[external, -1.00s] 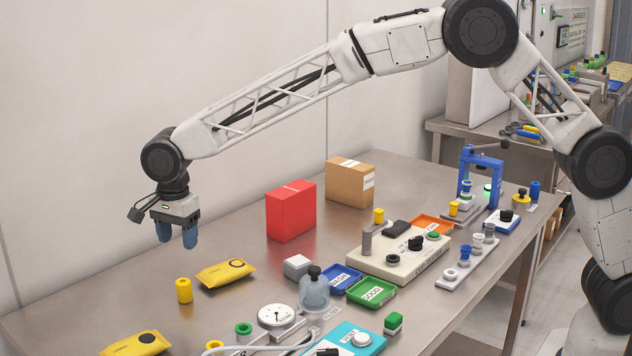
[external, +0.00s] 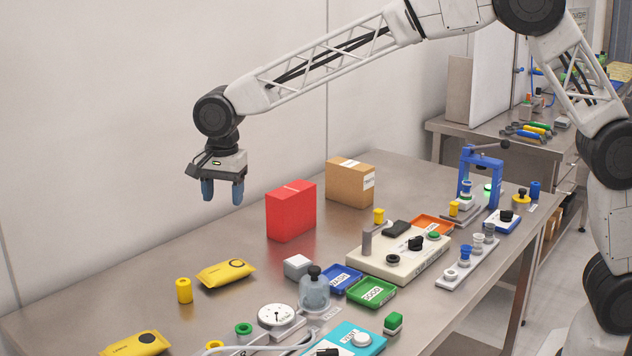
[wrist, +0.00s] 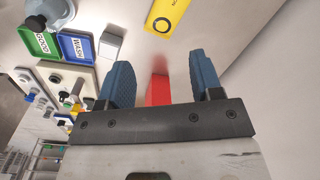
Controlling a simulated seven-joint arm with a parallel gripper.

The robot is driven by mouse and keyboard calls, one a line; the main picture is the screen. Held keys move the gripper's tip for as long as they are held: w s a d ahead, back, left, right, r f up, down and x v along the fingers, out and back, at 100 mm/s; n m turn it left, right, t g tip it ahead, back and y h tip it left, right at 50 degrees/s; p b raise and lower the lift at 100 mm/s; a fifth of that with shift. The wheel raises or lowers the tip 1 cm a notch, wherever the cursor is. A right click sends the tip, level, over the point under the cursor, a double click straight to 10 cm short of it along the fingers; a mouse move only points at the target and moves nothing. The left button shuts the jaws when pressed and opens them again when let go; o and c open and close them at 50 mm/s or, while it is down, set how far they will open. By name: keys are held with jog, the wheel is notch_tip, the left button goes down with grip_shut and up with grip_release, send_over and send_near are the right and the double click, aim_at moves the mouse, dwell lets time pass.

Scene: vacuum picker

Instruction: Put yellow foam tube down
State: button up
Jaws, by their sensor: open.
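The yellow foam tube (external: 184,291) stands upright on the steel table at the left in the external view, beside a yellow pouch (external: 226,273). My gripper (external: 222,190) hangs in the air above and to the right of the tube, clear of the table, with its blue fingers pointing down. The fingers are apart with nothing between them. In the wrist view my gripper (wrist: 160,62) is also open and empty. The tube is not visible in the wrist view.
A red box (external: 291,210) and a brown carton (external: 350,182) stand right of my gripper. Another yellow pouch (external: 137,344) lies at the front left. Trays, a dial gauge (external: 277,315) and a beige control box (external: 400,252) fill the middle and right.

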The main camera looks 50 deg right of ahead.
jog(key=s+d+r+n, duration=0.2)
jog(key=s+d+r, duration=0.2)
jog(key=s+d, duration=0.4)
jog(key=s+d+r+n+t, duration=0.1)
jog(key=s+d+r+n, duration=0.3)
jog(key=d, duration=0.6)
jog(key=s+d+r, duration=0.3)
jog(key=s+d, duration=0.5)
jog(key=d, duration=0.2)
jog(key=s+d+f+n, duration=0.2)
jog(key=s+d, duration=0.3)
jog(key=s, duration=0.4)
jog(key=s+d+f+n, duration=0.2)
jog(key=s+d, duration=0.3)
jog(key=s, duration=0.4)
jog(key=s+d+f+n+t, duration=0.1)
jog(key=s+d, duration=0.3)
jog(key=s, duration=0.6)
jog(key=shift+d+f+n, duration=0.4)
jog(key=shift+f+n, duration=0.25)
jog(key=shift+n, duration=0.25)
